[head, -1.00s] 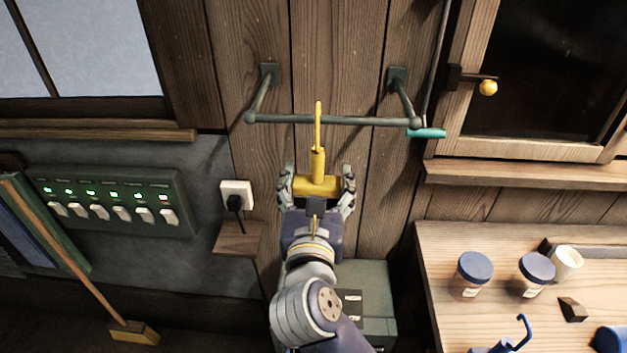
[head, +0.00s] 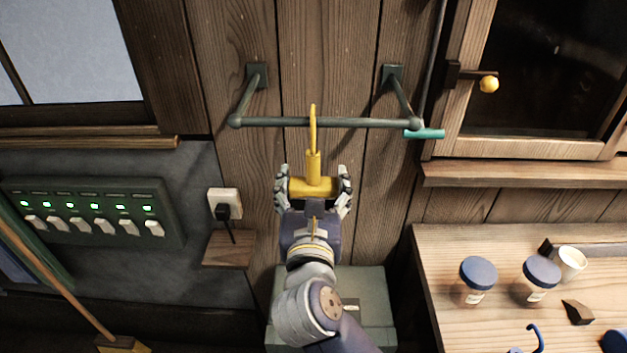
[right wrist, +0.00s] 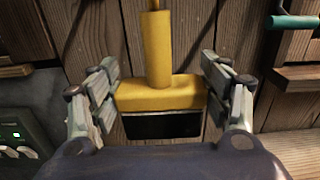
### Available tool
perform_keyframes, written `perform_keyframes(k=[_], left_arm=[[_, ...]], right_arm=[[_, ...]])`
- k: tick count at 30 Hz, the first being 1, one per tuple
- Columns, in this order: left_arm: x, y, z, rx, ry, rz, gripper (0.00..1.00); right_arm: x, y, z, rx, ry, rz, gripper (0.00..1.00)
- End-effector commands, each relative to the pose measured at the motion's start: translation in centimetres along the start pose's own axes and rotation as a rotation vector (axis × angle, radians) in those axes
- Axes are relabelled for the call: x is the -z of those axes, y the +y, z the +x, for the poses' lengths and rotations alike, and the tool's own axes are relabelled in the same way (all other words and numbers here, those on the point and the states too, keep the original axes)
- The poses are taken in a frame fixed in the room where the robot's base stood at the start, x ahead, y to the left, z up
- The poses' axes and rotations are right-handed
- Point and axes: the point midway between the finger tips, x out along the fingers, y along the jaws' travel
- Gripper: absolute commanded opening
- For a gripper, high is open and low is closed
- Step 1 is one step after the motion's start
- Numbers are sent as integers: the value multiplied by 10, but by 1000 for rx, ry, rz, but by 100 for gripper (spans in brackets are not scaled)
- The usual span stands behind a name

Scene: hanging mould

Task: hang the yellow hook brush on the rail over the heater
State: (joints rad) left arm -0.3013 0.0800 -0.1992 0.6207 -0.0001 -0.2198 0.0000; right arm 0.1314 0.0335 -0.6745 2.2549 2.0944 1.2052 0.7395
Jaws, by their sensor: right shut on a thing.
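The yellow hook brush (head: 313,165) is upright in my right gripper (head: 313,188), its hook end pointing up. In the head view its upper end overlaps the dark green rail (head: 270,122); I cannot tell whether it touches. The right gripper is shut on the brush's yellow block, which also shows in the right wrist view (right wrist: 160,94) between the fingers. The rail stands out from the plank wall on two brackets. The heater (head: 375,290) seems to be the grey-green box below, partly hidden by my right arm. My left gripper is not in view.
A teal-handled thing (head: 425,134) hangs at the rail's right end. A wooden table (head: 440,255) at right bears lidded jars (head: 476,280), a white cup (head: 571,262) and a blue hook (head: 535,337). A switch panel (head: 95,213) and socket (head: 224,203) are at left.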

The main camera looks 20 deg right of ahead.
Motion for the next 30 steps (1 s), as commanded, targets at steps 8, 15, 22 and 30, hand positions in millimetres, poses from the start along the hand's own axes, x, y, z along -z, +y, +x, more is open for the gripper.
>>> perform_keyframes(k=[8,15,22,30], left_arm=[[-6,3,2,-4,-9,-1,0],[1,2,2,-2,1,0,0],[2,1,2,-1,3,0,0],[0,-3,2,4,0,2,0]], right_arm=[[2,1,0,0,-1,1,45],[2,1,0,0,-1,1,94],[2,1,0,0,-1,0,94],[4,2,-7,-1,2,0,94]])
